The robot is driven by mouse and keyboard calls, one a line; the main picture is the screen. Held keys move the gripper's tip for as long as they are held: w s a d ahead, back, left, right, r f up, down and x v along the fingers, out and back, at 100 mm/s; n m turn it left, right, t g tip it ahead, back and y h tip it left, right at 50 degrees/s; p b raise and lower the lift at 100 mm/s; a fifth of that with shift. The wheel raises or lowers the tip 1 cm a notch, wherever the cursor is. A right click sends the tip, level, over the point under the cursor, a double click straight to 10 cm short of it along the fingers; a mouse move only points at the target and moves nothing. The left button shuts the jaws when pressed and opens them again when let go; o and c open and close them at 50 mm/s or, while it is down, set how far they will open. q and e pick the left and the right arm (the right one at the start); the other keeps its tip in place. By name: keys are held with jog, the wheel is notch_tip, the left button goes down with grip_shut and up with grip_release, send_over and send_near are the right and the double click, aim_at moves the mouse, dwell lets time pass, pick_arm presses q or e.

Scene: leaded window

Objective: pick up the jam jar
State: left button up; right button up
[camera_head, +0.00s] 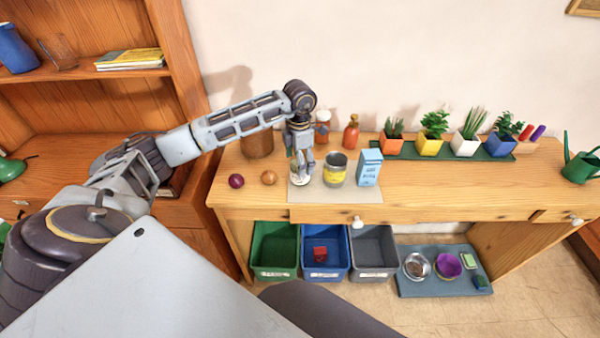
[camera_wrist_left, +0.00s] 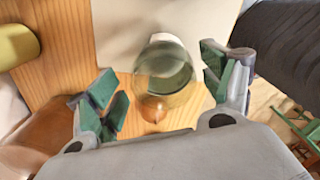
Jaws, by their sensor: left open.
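A clear glass jar, which I take to be the jam jar (camera_wrist_left: 165,72), stands between the two green-padded fingers of my left gripper (camera_wrist_left: 163,90) in the left wrist view. The left gripper is open, with a gap visible on both sides of the jar. In the head view the left gripper (camera_head: 301,166) points down at the front of the table, over a pale mat (camera_head: 313,194). The jar is mostly hidden there behind the fingers; only a pale lower part (camera_head: 300,180) shows. My right gripper is not in view.
A tin with a yellow label (camera_head: 335,171) and a blue carton (camera_head: 368,168) stand just right of the gripper. A brown ball-like item (camera_head: 268,178) and a purple one (camera_head: 236,181) lie left. Bottles (camera_head: 351,132) stand behind. Bins (camera_head: 325,250) sit below the table.

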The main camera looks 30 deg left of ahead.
pick_arm(q)
jog(key=f, duration=0.3)
jog(key=shift+s+d+f+p, duration=0.1)
jog(key=shift+d+f+p, duration=0.1)
jog(key=shift+f+p, duration=0.15)
jog(key=shift+f, duration=0.3)
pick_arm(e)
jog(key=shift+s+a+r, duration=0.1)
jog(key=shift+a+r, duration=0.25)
pick_arm(q)
jog(key=c, duration=1.2)
notch_tip(320, 180, up, 10)
jog(key=shift+r+b, duration=0.1)
jog(key=shift+b, duration=0.4)
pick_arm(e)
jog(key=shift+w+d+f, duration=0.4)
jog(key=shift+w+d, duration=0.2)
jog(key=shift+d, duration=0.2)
